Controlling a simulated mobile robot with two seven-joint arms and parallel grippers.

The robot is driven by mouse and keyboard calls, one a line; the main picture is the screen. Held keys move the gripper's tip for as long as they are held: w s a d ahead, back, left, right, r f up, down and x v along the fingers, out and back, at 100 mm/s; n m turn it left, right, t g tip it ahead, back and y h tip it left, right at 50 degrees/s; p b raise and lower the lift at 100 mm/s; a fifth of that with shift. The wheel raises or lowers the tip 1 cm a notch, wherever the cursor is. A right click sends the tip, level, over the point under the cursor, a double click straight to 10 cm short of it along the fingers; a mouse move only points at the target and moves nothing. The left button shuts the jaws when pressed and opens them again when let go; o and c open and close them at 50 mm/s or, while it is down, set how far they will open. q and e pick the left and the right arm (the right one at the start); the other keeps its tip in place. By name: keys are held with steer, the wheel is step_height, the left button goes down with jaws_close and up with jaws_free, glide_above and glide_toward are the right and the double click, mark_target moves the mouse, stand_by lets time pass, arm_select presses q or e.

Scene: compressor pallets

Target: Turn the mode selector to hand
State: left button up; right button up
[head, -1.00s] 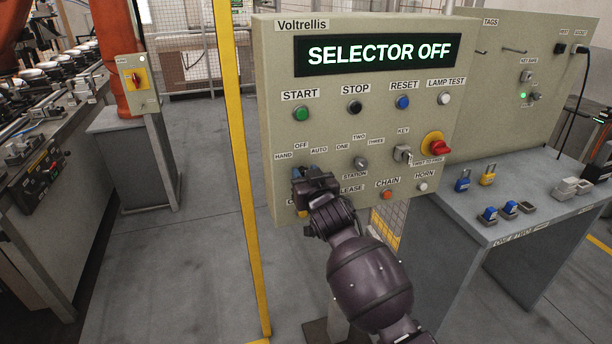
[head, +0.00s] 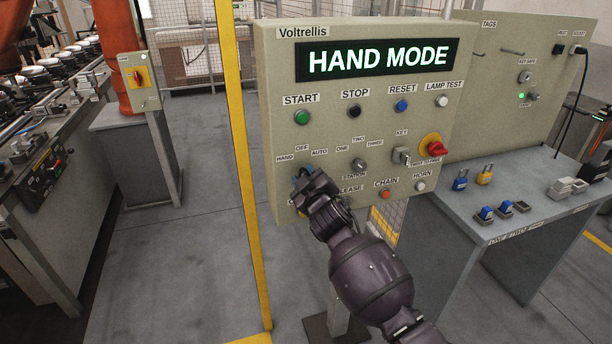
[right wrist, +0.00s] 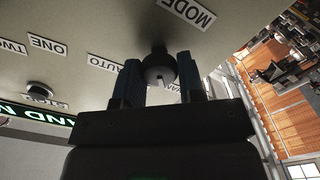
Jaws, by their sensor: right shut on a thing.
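The control panel (head: 330,125) stands in front of me, and its display (head: 378,60) reads "HAND MODE". The mode selector sits at its lower left under the labels HAND, OFF and AUTO. In the head view my right gripper (head: 303,182) covers the selector. In the right wrist view the dark round selector knob (right wrist: 159,66) sits between the two fingers of my right gripper (right wrist: 160,84), which is shut on it. My left gripper is not in view.
A yellow post (head: 240,150) stands just left of the panel. A grey bench (head: 530,235) with padlocks is at the right.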

steer(key=shift+n, duration=0.6)
steer(key=o, duration=0.9)
steer(key=shift+s, duration=0.1)
steer(key=v, duration=1)
steer(key=shift+s+p, duration=0.3)
steer(key=shift+p, duration=0.1)
steer(key=shift+d+r, duration=0.1)
